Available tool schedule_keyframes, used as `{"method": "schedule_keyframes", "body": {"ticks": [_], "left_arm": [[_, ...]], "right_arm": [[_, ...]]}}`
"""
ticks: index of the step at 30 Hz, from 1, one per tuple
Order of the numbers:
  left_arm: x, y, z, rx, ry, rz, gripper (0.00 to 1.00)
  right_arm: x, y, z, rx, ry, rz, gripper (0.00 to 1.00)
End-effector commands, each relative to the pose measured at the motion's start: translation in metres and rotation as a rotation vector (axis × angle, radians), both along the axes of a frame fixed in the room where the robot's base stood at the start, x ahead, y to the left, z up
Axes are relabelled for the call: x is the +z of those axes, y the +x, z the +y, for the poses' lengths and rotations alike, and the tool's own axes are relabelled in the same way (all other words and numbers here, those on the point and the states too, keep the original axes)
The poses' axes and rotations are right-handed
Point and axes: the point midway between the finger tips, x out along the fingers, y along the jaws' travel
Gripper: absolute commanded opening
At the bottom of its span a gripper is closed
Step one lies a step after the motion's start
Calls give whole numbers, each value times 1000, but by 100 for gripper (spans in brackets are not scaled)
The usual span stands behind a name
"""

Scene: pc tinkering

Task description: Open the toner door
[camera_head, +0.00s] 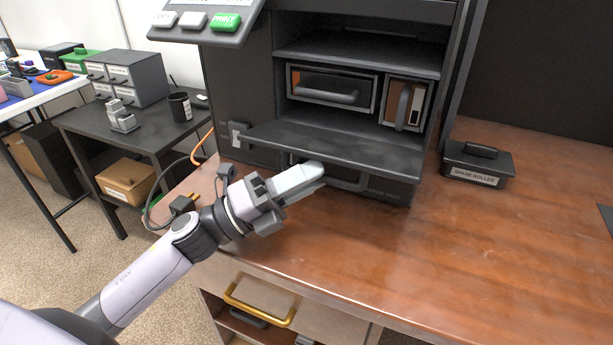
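The black printer (240,90) stands on the wooden desk. Its toner door (345,148) looks folded down and sticks out flat toward me, with the bay above it open. In the bay sit a wide unit with a grey handle (330,88) and a narrower unit with a handle (405,104). My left gripper (316,171) is just below the door's front edge, in front of the paper tray (375,189) and its handle. Whether its fingers touch the door or the handle, and whether they are parted, is hidden by the angle. My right gripper is not in view.
A box labelled spare roller (475,165) sits right of the printer. The desk top (430,265) in front is largely clear. A plug and cable (183,204) lie at the desk's left edge. A drawer with a yellow handle (258,306) is below.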

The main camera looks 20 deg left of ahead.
Motion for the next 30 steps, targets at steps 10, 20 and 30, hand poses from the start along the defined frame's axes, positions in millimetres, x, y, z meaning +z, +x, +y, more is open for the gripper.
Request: {"method": "schedule_keyframes", "body": {"ticks": [10, 20, 30], "left_arm": [[-1, -3, 2, -4, -1, -3, 25], [-21, -28, 35, 1, 1, 4, 25], [-20, -65, 82, 2, 1, 4, 25]], "right_arm": [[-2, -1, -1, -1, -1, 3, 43], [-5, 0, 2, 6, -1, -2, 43], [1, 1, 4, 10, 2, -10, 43]]}}
